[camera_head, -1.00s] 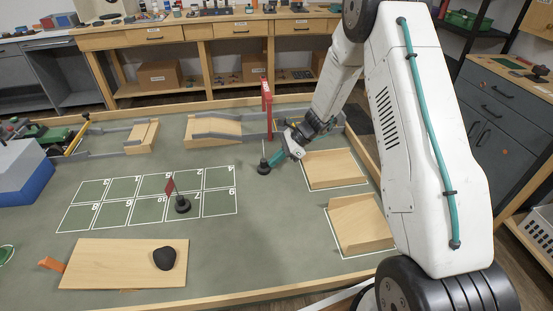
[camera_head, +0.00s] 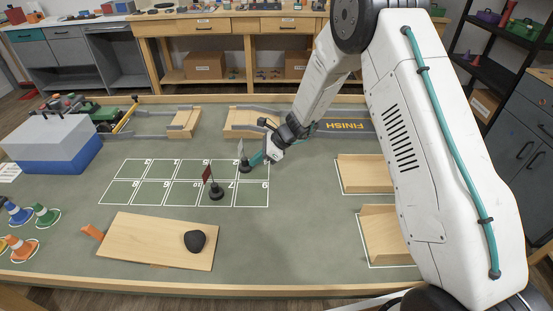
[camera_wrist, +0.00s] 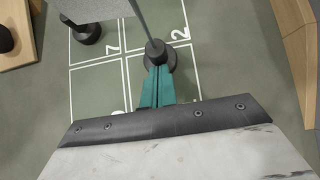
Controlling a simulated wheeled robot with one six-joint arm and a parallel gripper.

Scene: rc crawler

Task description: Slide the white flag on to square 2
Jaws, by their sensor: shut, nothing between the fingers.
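The white flag (camera_head: 241,150) stands upright on a round black base at the right end of the numbered grid (camera_head: 268,190). The flag's panel (camera_wrist: 95,9) and its base (camera_wrist: 158,54) also show in the wrist view. The base lies over the grid line at the near edge of square 2 (camera_wrist: 172,20), partly inside it. My gripper (camera_head: 258,160) is shut and empty. Its teal fingertips (camera_wrist: 157,72) are low behind the base and appear to touch it. The flag's far side is hidden.
A red flag (camera_head: 207,174) on a black base stands close by, in square 7. A wooden board (camera_head: 150,238) with a dark stone (camera_head: 195,241) lies in front. A blue and white box (camera_head: 55,150) is at left.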

